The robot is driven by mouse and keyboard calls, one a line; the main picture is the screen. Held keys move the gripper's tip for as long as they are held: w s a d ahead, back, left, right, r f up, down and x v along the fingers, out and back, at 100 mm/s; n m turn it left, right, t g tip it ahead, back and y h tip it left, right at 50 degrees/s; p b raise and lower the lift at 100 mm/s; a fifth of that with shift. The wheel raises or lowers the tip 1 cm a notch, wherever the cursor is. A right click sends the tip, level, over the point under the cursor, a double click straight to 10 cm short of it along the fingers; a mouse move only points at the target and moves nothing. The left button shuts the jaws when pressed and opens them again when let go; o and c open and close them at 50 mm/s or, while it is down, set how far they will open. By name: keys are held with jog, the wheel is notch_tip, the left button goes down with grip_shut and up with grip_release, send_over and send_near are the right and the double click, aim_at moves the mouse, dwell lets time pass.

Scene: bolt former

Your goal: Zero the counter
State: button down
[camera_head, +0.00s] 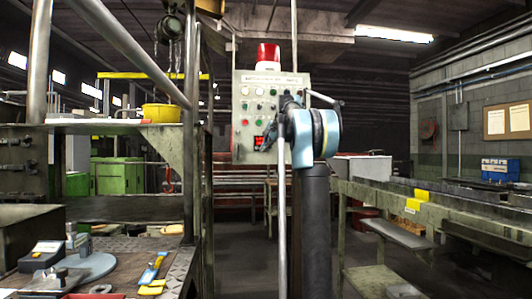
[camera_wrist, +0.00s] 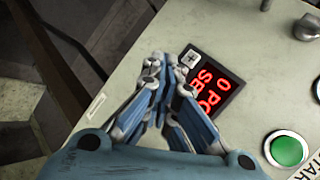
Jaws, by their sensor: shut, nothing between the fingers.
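The control panel (camera_head: 244,92) is a pale box on a post, with rows of knobs and buttons and a red beacon on top. The counter (camera_head: 258,141) is a small dark display with red characters at its lower part. In the wrist view the counter (camera_wrist: 221,86) appears tilted, with a red 0 and letters, partly hidden by a finger. A small light button (camera_wrist: 190,57) with a dark mark sits at its corner. My gripper (camera_wrist: 159,62) is shut and empty, its tips just left of that button. I cannot tell whether they touch the panel.
A green button (camera_wrist: 287,150) and a dark knob (camera_wrist: 308,27) sit near the counter. A workbench (camera_head: 120,245) with tools stands left, and a conveyor-like frame (camera_head: 450,215) stands right. A metal post rises close to the panel's left.

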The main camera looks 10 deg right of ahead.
jog(key=shift+s, duration=0.5)
jog(key=shift+s, duration=0.1)
jog(key=s, duration=0.5)
jog(key=shift+s, duration=0.4)
dwell(0.3)
jog(key=s+f+n+g+h, duration=0.3)
jog(key=s+f+n+g, duration=0.3)
jog(key=s+f, duration=4.6)
jog(key=s+n, duration=0.1)
jog(key=n, duration=0.4)
jog(key=shift+s+d+g+h, duration=0.2)
jog(key=shift+d+g+h, duration=0.2)
